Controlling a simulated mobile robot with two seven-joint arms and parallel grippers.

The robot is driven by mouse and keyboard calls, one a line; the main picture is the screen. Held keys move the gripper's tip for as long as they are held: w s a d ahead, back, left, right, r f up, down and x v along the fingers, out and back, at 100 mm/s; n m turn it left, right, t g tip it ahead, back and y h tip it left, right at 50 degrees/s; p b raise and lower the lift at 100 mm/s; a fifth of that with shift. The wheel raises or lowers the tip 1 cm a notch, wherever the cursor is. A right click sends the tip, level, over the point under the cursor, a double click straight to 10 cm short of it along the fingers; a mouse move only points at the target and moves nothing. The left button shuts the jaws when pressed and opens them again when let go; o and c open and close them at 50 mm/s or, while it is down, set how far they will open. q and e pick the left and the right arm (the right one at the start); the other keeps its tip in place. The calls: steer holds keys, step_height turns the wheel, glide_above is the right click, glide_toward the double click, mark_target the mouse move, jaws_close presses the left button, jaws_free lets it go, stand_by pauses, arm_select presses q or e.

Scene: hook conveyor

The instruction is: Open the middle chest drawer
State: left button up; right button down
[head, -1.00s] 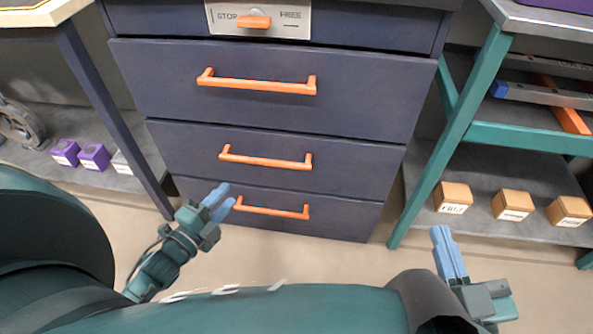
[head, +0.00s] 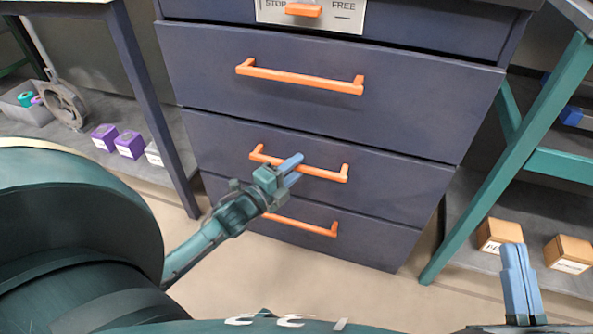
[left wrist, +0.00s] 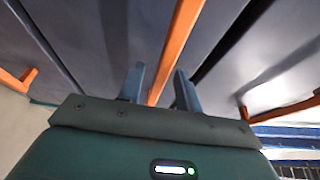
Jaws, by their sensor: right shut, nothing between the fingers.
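The dark blue chest (head: 330,65) has three large drawers with orange bar handles, and all sit shut. The middle drawer (head: 395,175) has its handle (head: 322,173) at the centre of the head view. My left gripper (head: 293,170) is at this handle, in front of its middle part. In the left wrist view the two fingers (left wrist: 160,88) are apart, with an orange bar (left wrist: 182,40) running between them. I cannot tell whether either finger touches it. My right gripper (head: 521,272) is shut and empty at the lower right, away from the chest.
Above the drawers is a STOP/FREE panel (head: 340,14) with an orange slider (head: 304,10). The upper handle (head: 300,78) and lower handle (head: 305,224) are close by. Purple boxes (head: 130,144) sit on the left shelf. Wooden boxes (head: 498,234) and a teal table leg (head: 510,160) are right.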

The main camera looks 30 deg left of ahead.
arm_select(q)
steer(key=shift+w+d, duration=0.1)
steer(key=shift+w, duration=0.5)
jaws_close()
